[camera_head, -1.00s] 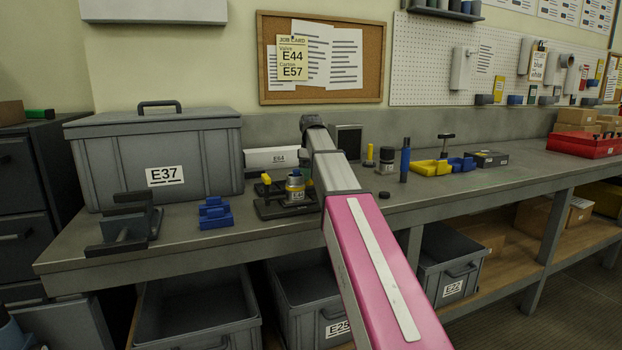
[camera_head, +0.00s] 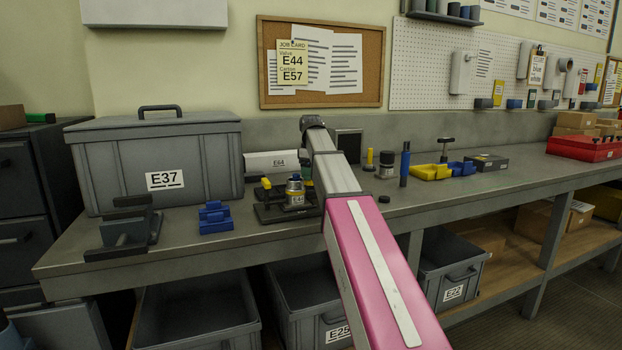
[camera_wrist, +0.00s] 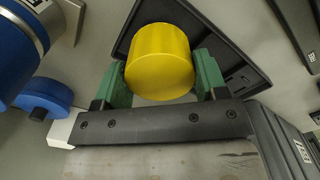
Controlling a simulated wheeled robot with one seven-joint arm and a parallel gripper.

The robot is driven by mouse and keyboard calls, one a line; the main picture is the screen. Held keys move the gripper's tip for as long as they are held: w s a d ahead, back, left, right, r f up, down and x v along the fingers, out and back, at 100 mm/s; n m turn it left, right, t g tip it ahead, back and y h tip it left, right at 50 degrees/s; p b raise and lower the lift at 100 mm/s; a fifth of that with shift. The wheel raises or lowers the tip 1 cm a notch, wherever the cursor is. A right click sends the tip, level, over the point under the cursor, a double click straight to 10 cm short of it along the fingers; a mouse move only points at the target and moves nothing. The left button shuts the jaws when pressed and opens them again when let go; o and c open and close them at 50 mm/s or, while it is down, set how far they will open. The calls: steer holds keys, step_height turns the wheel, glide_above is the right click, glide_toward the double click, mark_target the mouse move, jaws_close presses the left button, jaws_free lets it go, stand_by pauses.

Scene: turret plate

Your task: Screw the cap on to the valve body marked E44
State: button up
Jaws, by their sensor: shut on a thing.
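In the head view my arm reaches to the fixture, and a bit of green shows beside the valve body. I cannot tell whether the cap touches the valve body.
A grey crate marked E37 (camera_head: 155,160) stands left of the fixture. A blue block (camera_head: 215,217) and a dark clamp-like tool (camera_head: 124,230) lie in front of it. A blue-and-silver cylinder (camera_wrist: 20,45) shows close by in the wrist view. The bench front edge is clear.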

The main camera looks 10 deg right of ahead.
step_height(320, 180, up, 13)
steer(key=shift+f, duration=0.15)
stand_by(1.1)
